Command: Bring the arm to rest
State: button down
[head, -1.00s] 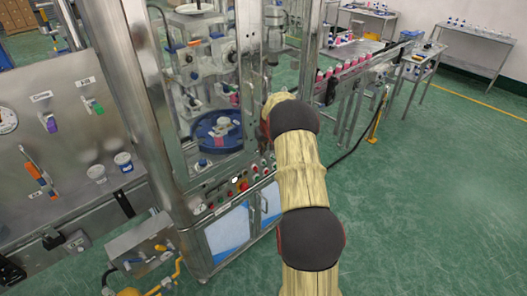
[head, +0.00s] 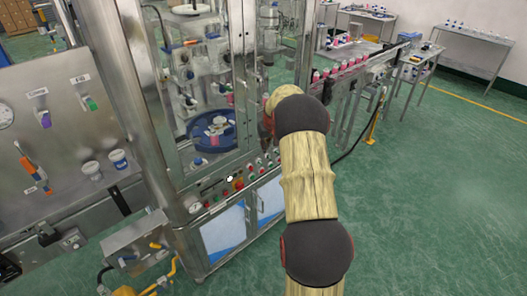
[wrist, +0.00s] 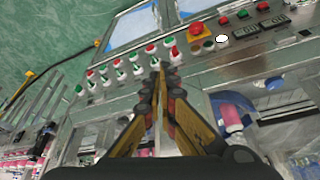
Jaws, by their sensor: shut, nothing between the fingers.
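My gripper (wrist: 161,78) shows in the wrist view with its two fingers closed together at the tips, holding nothing. It is in front of the control panel (wrist: 118,112) of the crimping machine, which appears upside down there. Whether the tips touch the panel I cannot tell. In the head view my arm reaches up beside the machine (head: 150,110), and its covered links hide my gripper.
The panel carries a red emergency button (wrist: 197,29) and several green and red buttons. Inside the machine is a blue round turntable (head: 198,130). A conveyor (head: 350,75) with pink bottles stands behind my arm. Green floor (head: 440,190) on the right is clear.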

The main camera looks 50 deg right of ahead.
jog(key=v, duration=0.5)
jog(key=shift+s+d, duration=0.15)
jog(key=shift+d, duration=0.25)
